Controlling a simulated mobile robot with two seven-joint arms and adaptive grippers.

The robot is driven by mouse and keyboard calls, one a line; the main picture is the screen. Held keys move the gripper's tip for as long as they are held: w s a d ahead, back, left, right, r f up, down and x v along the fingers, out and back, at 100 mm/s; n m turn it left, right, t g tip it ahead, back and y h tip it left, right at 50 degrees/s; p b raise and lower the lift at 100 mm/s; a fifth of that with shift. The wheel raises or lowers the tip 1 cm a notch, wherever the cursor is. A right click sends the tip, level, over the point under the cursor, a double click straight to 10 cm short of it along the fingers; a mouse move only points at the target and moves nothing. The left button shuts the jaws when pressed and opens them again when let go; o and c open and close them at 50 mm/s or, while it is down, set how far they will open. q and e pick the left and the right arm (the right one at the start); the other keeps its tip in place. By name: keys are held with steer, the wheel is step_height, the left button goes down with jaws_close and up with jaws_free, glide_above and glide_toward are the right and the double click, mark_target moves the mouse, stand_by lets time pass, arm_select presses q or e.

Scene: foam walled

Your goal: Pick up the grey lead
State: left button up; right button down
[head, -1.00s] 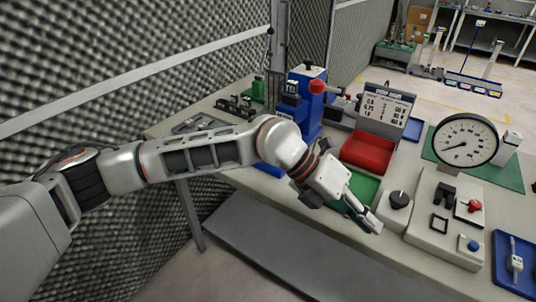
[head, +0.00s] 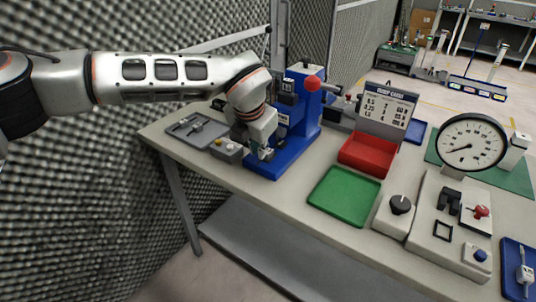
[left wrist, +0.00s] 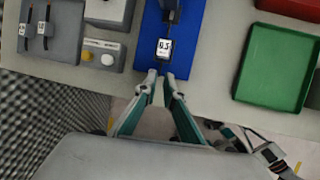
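Two thin, dark lead-like pieces lie side by side on a grey tray (left wrist: 67,45) at upper left in the left wrist view; one is the left piece (left wrist: 26,25), the other the right piece (left wrist: 44,28). I cannot tell which is the grey lead. In the head view the tray (head: 180,130) lies at the bench's left end, its pieces small. My left gripper (head: 261,153) is right of the tray, by the blue press base. Part of what looks like my right gripper (left wrist: 258,148) shows at lower right.
The blue press (head: 292,140) stands close to my left gripper, with a small grey button box (head: 228,151) beside it. A green tray (head: 345,195), a red bin (head: 366,155) and a knob box (head: 396,212) stand further right. A foam wall (head: 90,190) borders the left.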

mark_target(260, 160)
arm_select(q)
steer(key=x, duration=0.5)
steer(key=shift+s, duration=0.1)
jaws_close()
steer(key=shift+r, duration=0.1)
